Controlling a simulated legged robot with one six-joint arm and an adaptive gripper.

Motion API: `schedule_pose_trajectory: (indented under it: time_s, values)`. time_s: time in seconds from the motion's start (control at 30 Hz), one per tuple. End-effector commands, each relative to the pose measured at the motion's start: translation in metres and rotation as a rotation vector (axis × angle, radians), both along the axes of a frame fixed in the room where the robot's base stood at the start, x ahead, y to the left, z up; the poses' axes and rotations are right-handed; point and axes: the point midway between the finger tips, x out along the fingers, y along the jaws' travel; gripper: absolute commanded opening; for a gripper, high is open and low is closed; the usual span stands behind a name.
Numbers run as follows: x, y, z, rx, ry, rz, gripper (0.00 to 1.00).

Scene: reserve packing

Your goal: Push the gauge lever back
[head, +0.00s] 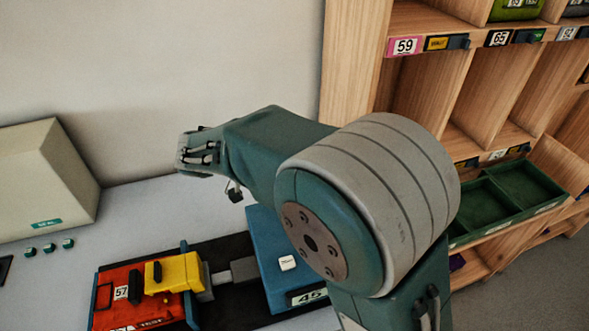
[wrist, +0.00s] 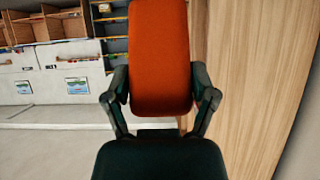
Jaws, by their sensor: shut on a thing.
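In the wrist view, my gripper (wrist: 161,88) is shut on an orange block (wrist: 160,45) with rounded corners. The block stands up between the two dark fingers, with a finger against each side. In the head view my arm reaches across the bench toward the back wall, and its fingers and the orange block cannot be made out. Below the arm lies a device with a red-orange box (head: 112,309), a yellow block (head: 178,272) and a blue box (head: 262,254). A thin dark upright piece (head: 184,246) beside the yellow block may be the gauge lever; I cannot tell.
A wooden shelf (head: 357,55) with numbered compartments stands at the right, with a green divided tray (head: 520,192). A beige case (head: 42,185) sits at the left behind small green knobs (head: 49,248). The bench (head: 140,212) is clear between case and device.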

Motion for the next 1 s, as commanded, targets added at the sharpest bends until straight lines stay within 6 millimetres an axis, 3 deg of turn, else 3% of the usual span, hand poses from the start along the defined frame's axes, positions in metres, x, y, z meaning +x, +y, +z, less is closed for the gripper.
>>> schedule_pose_trajectory:
  time_s: [0.07,0.1,0.13,0.17,0.67,1.0]
  values:
    - [0.000,0.001,-0.002,0.003,0.003,0.005,0.13]
    - [0.000,0.001,-0.002,0.003,0.003,0.005,0.83]
    - [0.000,0.001,-0.002,0.003,0.003,0.005,0.96]
    - [0.000,0.001,-0.002,0.003,0.004,0.004,1.00]
    - [-0.001,0.004,0.002,0.003,0.002,0.003,1.00]
    - [-0.016,0.062,0.030,0.001,0.002,0.005,1.00]
